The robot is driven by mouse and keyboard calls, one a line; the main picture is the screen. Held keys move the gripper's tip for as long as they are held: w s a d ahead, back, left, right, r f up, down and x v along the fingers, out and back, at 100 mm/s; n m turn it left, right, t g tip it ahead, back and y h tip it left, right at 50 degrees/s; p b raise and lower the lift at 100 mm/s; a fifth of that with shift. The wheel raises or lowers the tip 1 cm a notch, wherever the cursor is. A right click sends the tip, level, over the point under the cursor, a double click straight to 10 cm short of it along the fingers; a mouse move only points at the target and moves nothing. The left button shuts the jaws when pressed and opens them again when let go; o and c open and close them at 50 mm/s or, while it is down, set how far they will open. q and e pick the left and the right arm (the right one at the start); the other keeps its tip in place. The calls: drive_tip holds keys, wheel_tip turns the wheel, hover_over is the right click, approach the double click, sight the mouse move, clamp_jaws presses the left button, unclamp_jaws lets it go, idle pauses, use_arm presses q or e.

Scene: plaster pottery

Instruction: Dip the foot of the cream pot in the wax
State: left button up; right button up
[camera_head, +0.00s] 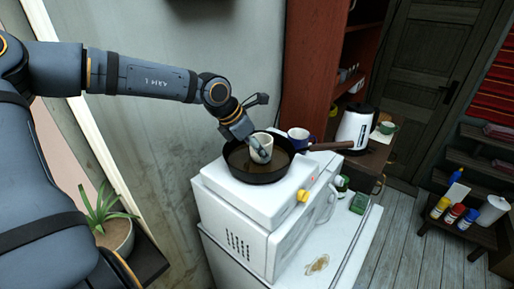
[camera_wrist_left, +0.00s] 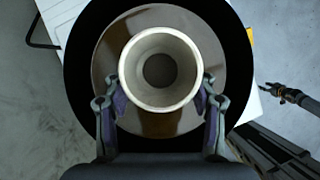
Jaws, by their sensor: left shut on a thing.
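The cream pot (camera_head: 261,147) is upright, over the inside of a dark pan (camera_head: 259,178) with a long brown handle. My left gripper (camera_head: 250,141) is shut on the pot from its left side. In the left wrist view the pot (camera_wrist_left: 160,48) shows from above between the two fingers (camera_wrist_left: 160,98), with brown wax (camera_wrist_left: 150,126) around it in the pan. The pot's foot is hidden, so I cannot tell whether it touches the wax. My right gripper does not show in the head view; an arm part at the right of the left wrist view is unclear.
A potted plant (camera_head: 113,232) is at lower left. Bottles stand on a low table at right.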

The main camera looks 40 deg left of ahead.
use_arm(q)
drive_tip(key=shift+w+r+p, duration=0.1)
drive_tip(key=shift+r+p, duration=0.35)
drive_tip(key=shift+r, duration=0.55)
drive_tip(key=shift+a, duration=0.1)
idle(0.3)
wheel_tip(320, 180, up, 9)
drive_tip(key=p, duration=0.6)
drive_tip(key=shift+f, duration=0.2)
drive_tip(key=shift+f, duration=0.1)
